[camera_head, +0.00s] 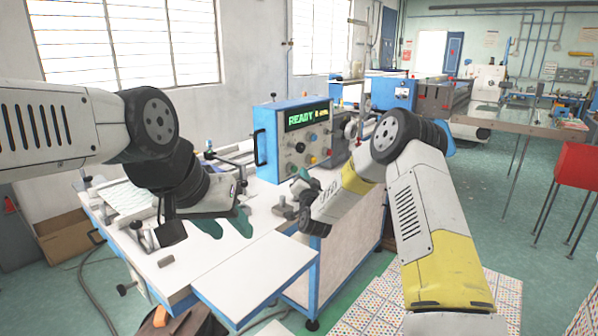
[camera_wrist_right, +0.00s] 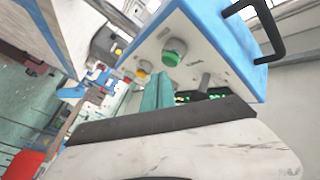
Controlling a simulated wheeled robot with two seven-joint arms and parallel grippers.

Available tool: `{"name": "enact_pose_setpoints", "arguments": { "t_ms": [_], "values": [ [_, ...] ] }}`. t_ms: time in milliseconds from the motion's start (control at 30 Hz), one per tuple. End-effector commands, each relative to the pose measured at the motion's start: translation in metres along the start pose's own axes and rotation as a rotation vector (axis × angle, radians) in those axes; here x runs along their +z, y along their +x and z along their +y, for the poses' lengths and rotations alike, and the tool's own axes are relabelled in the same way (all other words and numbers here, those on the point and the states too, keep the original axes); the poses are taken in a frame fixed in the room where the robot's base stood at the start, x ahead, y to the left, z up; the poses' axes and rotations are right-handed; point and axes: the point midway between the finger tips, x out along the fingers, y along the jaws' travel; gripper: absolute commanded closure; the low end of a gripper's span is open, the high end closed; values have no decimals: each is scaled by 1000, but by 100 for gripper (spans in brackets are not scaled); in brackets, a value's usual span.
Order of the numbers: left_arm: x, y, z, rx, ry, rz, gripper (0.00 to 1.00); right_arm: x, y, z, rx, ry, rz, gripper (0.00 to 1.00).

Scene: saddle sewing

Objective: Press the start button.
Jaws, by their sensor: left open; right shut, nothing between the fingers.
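The blue-edged control box (camera_head: 290,140) stands on the white bench and its screen (camera_head: 307,117) shows green "READY" text. In the right wrist view, the box's pale panel carries a green button (camera_wrist_right: 174,51) and a smaller yellow button (camera_wrist_right: 142,74); the label lettering is too small to read. My right gripper (camera_head: 301,176) is in front of the panel's lower part, its teal fingers shut and empty. In the wrist view its fingertips (camera_wrist_right: 155,90) are apart from the green button in the picture; contact cannot be told. My left gripper (camera_head: 226,224) is open and empty over the bench.
The white bench (camera_head: 262,268) carries metal fixtures and a pale patterned piece (camera_head: 128,199) at its left. A black handle (camera_head: 260,148) juts from the box's left side. A red cabinet (camera_head: 578,165) stands far right. A cardboard box (camera_head: 65,236) sits on the floor at left.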

Motion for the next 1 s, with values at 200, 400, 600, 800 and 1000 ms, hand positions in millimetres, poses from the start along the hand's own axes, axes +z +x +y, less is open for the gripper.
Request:
{"name": "enact_pose_setpoints", "arguments": {
  "t_ms": [200,400,600,800,1000],
  "values": [
    [0,0,0,0,0,0,58,0,0,0,0,0,0,100],
    [0,0,0,0,0,0,58,2,2,-2,-1,0,0,100],
    [0,0,0,0,0,0,58,4,6,-5,-1,0,0,100],
    [0,0,0,0,0,0,58,4,6,-5,0,0,0,100],
    [0,0,0,0,0,0,58,4,6,-5,0,0,0,100]
  ]
}}
